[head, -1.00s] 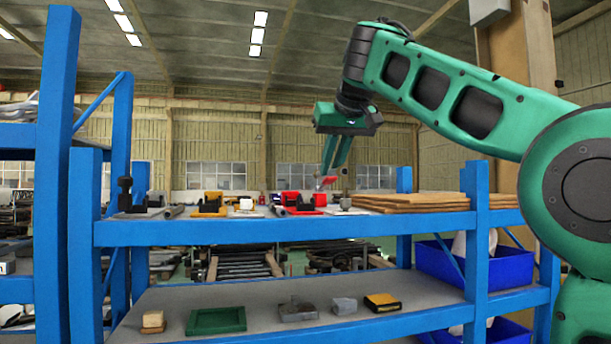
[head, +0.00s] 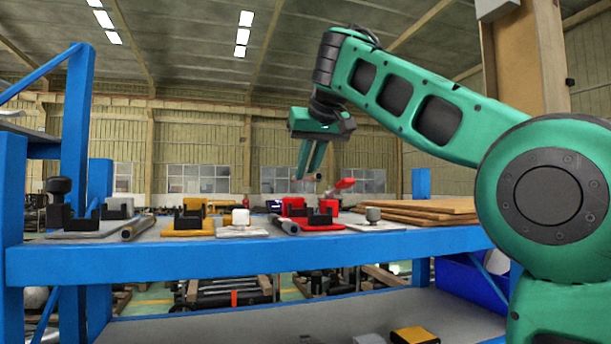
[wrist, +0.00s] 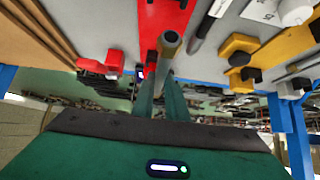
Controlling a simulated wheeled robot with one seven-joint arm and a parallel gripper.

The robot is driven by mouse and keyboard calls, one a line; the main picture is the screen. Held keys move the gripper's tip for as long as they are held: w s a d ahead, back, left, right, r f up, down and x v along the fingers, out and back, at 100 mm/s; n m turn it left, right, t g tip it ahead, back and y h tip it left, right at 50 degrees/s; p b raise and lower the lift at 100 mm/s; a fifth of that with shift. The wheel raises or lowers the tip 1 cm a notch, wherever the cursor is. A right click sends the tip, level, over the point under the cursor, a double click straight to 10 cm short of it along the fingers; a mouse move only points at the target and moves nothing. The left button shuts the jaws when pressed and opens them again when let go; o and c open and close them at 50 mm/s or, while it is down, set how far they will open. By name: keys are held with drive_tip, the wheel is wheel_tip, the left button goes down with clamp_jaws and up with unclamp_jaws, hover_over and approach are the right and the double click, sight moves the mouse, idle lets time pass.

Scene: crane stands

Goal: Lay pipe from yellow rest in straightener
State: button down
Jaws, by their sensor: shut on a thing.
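My gripper (head: 308,178) is shut on a grey pipe (head: 318,177). It holds the pipe above the red-based fixture (head: 322,223), which has red and black blocks and a raised red lever (head: 344,184); this seems to be the straightener. In the wrist view my gripper (wrist: 160,82) grips the pipe (wrist: 170,43), whose open end shows over the red plate (wrist: 157,16). The red lever (wrist: 108,64) is left of it there. The pipe looks apart from the fixture. The yellow rest (head: 187,231), with black blocks, stands to the left, and no pipe shows on it.
Loose dark pipes (head: 138,228) lie on the blue shelf (head: 240,262) between fixtures. A fixture with a black knob (head: 59,187) stands far left. White plates carry a white block (head: 240,217) and a grey piece (head: 373,214). Brown boards (head: 425,210) lie right.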

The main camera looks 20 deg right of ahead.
drive_tip(key=shift+d+r, duration=0.1)
drive_tip(key=shift+d, duration=0.1)
drive_tip(key=shift+s+d, duration=0.1)
drive_tip(key=shift+d, duration=0.05)
drive_tip(key=shift+f, duration=3.35)
drive_tip(key=c, duration=1.7)
unclamp_jaws()
